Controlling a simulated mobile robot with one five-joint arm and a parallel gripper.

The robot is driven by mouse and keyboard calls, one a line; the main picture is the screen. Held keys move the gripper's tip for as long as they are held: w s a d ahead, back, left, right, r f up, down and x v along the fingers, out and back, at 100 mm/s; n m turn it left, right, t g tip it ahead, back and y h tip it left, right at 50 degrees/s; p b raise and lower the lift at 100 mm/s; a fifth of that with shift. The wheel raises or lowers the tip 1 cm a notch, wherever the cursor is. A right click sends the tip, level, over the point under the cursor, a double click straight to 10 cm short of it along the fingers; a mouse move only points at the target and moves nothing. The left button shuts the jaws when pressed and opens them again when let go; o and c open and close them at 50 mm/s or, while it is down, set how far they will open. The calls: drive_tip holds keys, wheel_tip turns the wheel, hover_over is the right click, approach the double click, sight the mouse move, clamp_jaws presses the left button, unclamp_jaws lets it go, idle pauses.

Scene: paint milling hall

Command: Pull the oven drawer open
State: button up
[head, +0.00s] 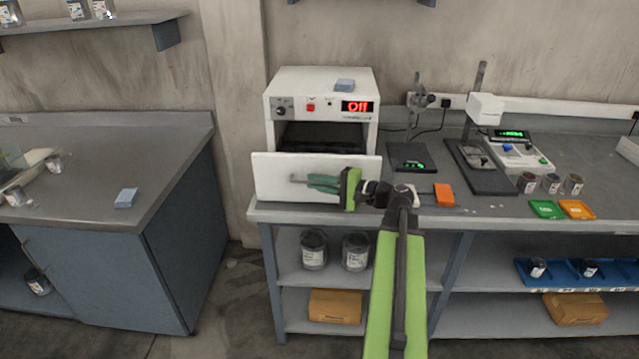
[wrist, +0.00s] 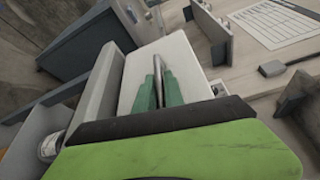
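The oven (head: 290,105) is a white box on the grey bench, with a red "Off" display. Its drawer front (head: 270,175) is a white panel standing out ahead of the body, and a dark opening shows above and behind it. It also shows in the wrist view (wrist: 192,65). A thin grey handle (head: 297,178) runs across the panel. My gripper (head: 312,182) is at this handle. In the wrist view its green fingers (wrist: 158,82) lie on both sides of the bar and look closed on it. My gripper and wrist hide the handle's right part.
A blue-grey block (head: 345,85) lies on top of the oven. Right of it are stands, a scale (head: 515,150), an orange block (head: 444,194) and small jars. Cans (head: 314,250) stand on the shelf below. A separate counter (head: 100,160) is at left, with open floor between.

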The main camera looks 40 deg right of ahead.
drive_tip(key=shift+o, duration=1.6)
drive_tip(key=shift+d, duration=0.15)
drive_tip(key=p+v, duration=0.1)
drive_tip(key=v, duration=1.6)
drive_tip(key=shift+s, duration=0.25)
